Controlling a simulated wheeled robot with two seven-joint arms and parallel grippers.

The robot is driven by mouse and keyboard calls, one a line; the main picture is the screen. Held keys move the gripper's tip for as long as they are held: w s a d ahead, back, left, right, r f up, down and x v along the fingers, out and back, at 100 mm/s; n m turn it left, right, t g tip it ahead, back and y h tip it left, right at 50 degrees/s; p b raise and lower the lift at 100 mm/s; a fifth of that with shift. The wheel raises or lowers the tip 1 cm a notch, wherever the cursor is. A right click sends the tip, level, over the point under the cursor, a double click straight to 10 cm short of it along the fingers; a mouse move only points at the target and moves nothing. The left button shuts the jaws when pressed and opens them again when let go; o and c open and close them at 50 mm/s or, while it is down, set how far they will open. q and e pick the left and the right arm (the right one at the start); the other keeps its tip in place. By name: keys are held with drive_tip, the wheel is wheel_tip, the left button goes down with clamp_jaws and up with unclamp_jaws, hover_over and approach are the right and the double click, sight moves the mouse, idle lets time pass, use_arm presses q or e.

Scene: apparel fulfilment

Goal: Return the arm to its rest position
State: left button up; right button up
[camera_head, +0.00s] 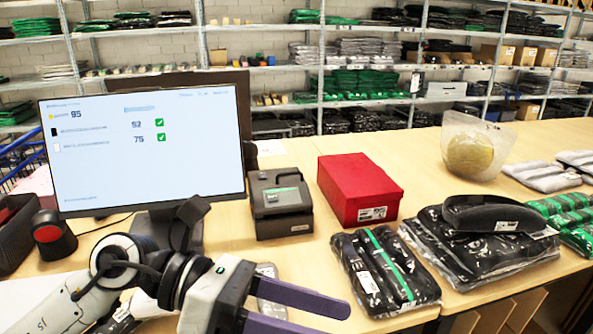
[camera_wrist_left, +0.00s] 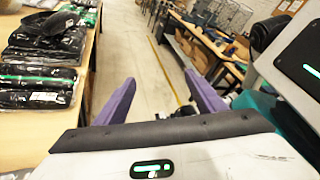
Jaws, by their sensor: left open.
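My left arm (camera_head: 120,265) comes in from the lower left of the head view, in front of the monitor. Its gripper (camera_head: 330,319) has two purple fingers, spread apart with nothing between them, near the front edge of the table. The lower finger is partly cut off by the picture's bottom edge. In the left wrist view the open gripper (camera_wrist_left: 159,78) shows both fingers over the grey floor, beside the table's edge. My right gripper is in neither view.
The wooden table (camera_head: 285,160) holds a monitor (camera_head: 145,145), a label printer (camera_head: 281,203), a red box (camera_head: 358,189), bagged black garments (camera_head: 385,270), a black cap (camera_head: 494,214) and a clear bin (camera_head: 470,150). Stocked shelves (camera_head: 270,28) stand behind. Open floor (camera_wrist_left: 135,50) lies beside the table.

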use_arm(q)
drive_tip(key=w+a+r+n+t+h, duration=0.2)
drive_tip(key=w+r+n+t+h, duration=0.3)
drive_tip(key=r+n+t+h, duration=0.5)
drive_tip(key=w+a+n+t+y, duration=0.65)
drive_tip(key=n+t+y, duration=0.35)
drive_tip(key=n, duration=0.6)
drive_tip(key=w+a+f+n+y, duration=0.3)
drive_tip(key=a+f+n+y, duration=0.9)
drive_tip(key=f+n+y, duration=0.15)
drive_tip(key=s+a+f+n+g+y, duration=0.1)
drive_tip(key=s+a+f+n+g, duration=0.15)
drive_tip(key=f, duration=0.35)
drive_tip(key=s+a+f+n+g+y, duration=0.1)
drive_tip(key=s+f+n+g, duration=0.15)
drive_tip(key=f, duration=0.35)
drive_tip(key=s+a+f+n+g, duration=0.1)
drive_tip(key=s+f+n+g, duration=0.1)
drive_tip(key=s+f+g, duration=0.5)
drive_tip(key=s+f+n+g, duration=0.2)
drive_tip(key=s+f, duration=0.7)
drive_tip(key=s, duration=0.4)
drive_tip(key=w+d+f+t+h, duration=0.1)
drive_tip(key=d+f+t, duration=0.1)
drive_tip(key=f, duration=0.3)
drive_tip(key=w+d+f+t+h, duration=0.2)
drive_tip(key=d+f, duration=0.1)
drive_tip(key=f, duration=0.3)
drive_tip(key=shift+w+t, duration=0.25)
drive_tip(key=shift+t, duration=0.15)
